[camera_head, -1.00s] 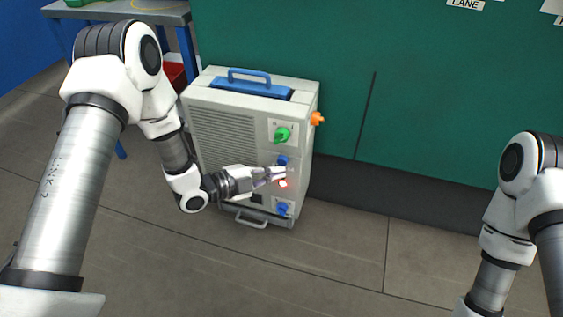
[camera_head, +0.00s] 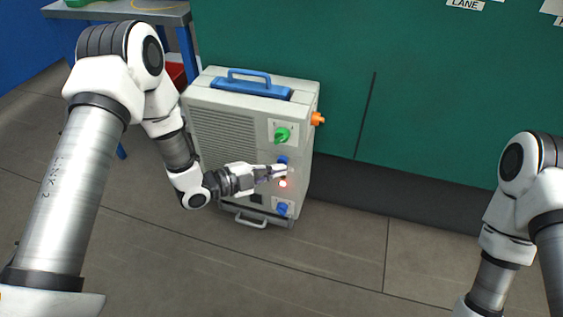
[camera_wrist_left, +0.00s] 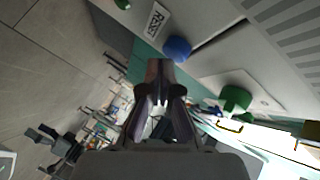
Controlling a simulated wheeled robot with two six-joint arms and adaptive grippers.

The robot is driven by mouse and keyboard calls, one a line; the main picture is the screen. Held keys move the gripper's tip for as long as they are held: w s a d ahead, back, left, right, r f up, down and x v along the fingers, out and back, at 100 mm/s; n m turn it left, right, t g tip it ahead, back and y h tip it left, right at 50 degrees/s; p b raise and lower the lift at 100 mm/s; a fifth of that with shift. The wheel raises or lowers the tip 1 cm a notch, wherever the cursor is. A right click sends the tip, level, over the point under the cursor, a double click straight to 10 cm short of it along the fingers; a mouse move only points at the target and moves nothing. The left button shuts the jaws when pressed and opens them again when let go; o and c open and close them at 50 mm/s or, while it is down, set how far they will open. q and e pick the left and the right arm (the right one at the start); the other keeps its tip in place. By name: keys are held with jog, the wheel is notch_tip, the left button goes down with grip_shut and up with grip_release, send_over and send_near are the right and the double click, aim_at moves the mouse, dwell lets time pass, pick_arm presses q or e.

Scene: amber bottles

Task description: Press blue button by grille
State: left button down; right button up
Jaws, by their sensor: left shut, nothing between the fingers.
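The grey cabinet (camera_head: 300,150) has a grille (camera_head: 222,140) on the left of its front. A blue button (camera_head: 283,160) sits on the panel right of the grille, under a green knob (camera_head: 282,134). My left gripper (camera_head: 284,171) is shut and empty, just below the button in the head view and partly covering the panel there. In the left wrist view the blue button (camera_wrist_left: 177,48) lies just beyond the shut fingertips (camera_wrist_left: 160,66), beside a RESET label (camera_wrist_left: 155,20). I cannot tell whether they touch. My right gripper is out of view.
A red light (camera_head: 283,183) and a blue knob (camera_head: 282,209) are lower on the panel. An orange part (camera_head: 317,118) sticks out of the cabinet's right side. A blue handle (camera_head: 250,78) is on top. The floor to the right is clear.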

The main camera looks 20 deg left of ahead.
pick_arm(q)
jog(key=shift+w, duration=0.45)
dwell(0.5)
jog(key=shift+s, duration=0.1)
jog(key=shift+s+p, duration=0.3)
jog(key=shift+s, duration=0.5)
jog(key=s+p, duration=0.1)
jog(key=s, duration=0.4)
jog(key=shift+a, duration=0.1)
dwell(0.7)
